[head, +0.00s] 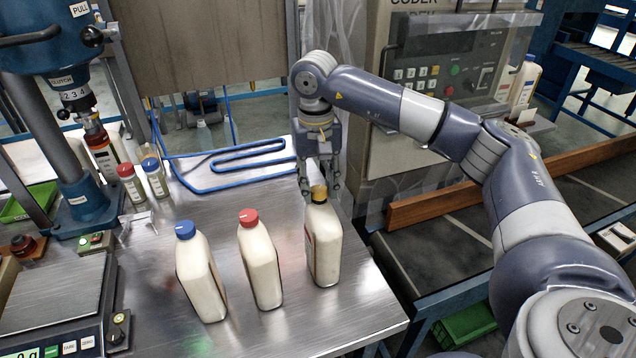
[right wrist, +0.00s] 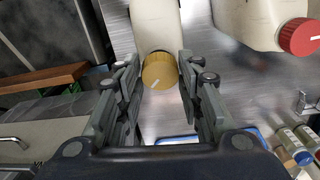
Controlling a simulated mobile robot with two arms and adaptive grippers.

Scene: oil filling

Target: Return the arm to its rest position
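My right gripper (head: 318,186) is above the rightmost bottle (head: 323,245), fingers pointing down on either side of its yellow cap (head: 319,193). In the right wrist view, the open fingers (right wrist: 160,85) stand apart around the yellow cap (right wrist: 160,71), with gaps on both sides. The bottle is cream-white and upright on the metal table (head: 345,320). To its left stand a bottle with a red cap (head: 248,216) and one with a blue cap (head: 185,230). My left gripper is not in view.
A scale (head: 55,290) is at the front left. A blue capping machine (head: 75,110) stands behind it, with small bottles (head: 133,185) beside it. Blue tubing (head: 235,165) lies at the table's back. A coder panel (head: 450,70) and a conveyor with a wooden rail (head: 440,205) are on the right.

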